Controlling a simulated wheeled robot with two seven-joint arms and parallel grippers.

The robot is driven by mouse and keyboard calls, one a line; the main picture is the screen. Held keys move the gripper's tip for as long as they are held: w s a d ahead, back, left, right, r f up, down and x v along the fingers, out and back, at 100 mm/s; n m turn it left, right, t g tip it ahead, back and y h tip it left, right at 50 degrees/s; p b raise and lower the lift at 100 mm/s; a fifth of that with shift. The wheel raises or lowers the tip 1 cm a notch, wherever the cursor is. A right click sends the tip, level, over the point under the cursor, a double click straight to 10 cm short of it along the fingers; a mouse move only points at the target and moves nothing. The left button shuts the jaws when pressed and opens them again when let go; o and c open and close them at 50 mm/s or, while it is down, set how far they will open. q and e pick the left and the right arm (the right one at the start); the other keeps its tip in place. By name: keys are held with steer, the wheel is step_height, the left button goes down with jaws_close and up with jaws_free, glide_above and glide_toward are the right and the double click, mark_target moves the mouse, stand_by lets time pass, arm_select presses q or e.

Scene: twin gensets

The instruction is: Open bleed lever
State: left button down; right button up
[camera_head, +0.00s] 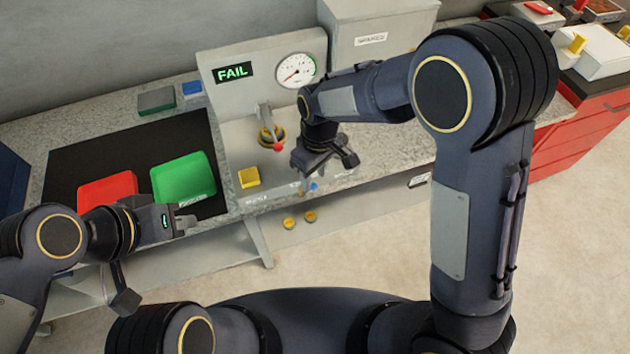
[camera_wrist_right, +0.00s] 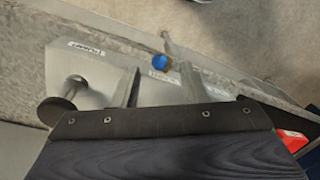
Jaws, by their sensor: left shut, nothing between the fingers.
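A small blue knob (camera_head: 314,187) sits at the front edge of the grey test bench (camera_head: 240,150), just below my right gripper (camera_head: 322,172). In the right wrist view the blue knob (camera_wrist_right: 160,61) shows between the two pale fingers of my right gripper (camera_wrist_right: 161,72). These fingers are apart, and I cannot tell if either touches the knob. A small label lies beside the knob, too blurred to read surely. The lever's arm is mostly hidden. My left gripper (camera_head: 188,220) is shut and empty, in front of the green tray (camera_head: 184,178).
A red-tipped lever (camera_head: 278,147) and a yellow block (camera_head: 249,177) stand left of my right gripper. A red tray (camera_head: 108,190) lies on the black mat (camera_head: 75,165). A red cabinet (camera_head: 585,140) is at right.

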mark_target(314, 184)
step_height(314, 184, down, 5)
steer(key=shift+s+a+f, duration=0.1)
steer(key=shift+s+a, duration=0.05)
jaws_close()
steer(key=shift+s+a+r+h+p, duration=0.15)
steer(key=shift+a+r+h+p, duration=0.25)
steer(key=shift+h+p, duration=0.35)
steer(key=shift+a+f+t+h, duration=0.1)
steer(key=shift+a+t+h, duration=0.05)
steer(key=shift+t+h, duration=0.35)
jaws_free()
